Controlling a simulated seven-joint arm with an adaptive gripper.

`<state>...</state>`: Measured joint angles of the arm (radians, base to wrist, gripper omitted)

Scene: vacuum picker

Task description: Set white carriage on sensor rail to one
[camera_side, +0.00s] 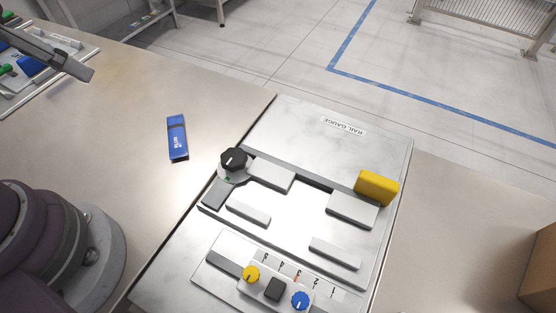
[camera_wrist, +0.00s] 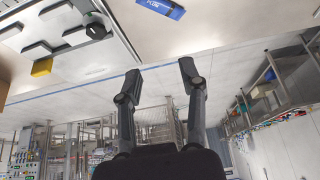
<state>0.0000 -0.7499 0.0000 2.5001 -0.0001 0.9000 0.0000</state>
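A rail gauge panel (camera_side: 285,122) lies on the metal table in the side view. Near its front edge is a scale numbered 5 to 1 from left to right (camera_side: 314,283). Beside the scale sits a pale carriage (camera_side: 259,288) bearing a yellow knob (camera_side: 251,274), a black block (camera_side: 274,289) and a blue knob (camera_side: 300,300). A small orange mark shows near 3. My gripper (camera_wrist: 160,78) is open and empty in the wrist view, its fingers apart over background. In the side view, part of it shows at upper left, away from the panel.
A blue labelled block (camera_side: 178,138) lies on the table left of the panel. The panel also carries a black knob (camera_side: 233,160), a yellow block (camera_side: 377,188) and raised grey bars (camera_side: 352,210). A brown box (camera_side: 541,270) stands at the right edge.

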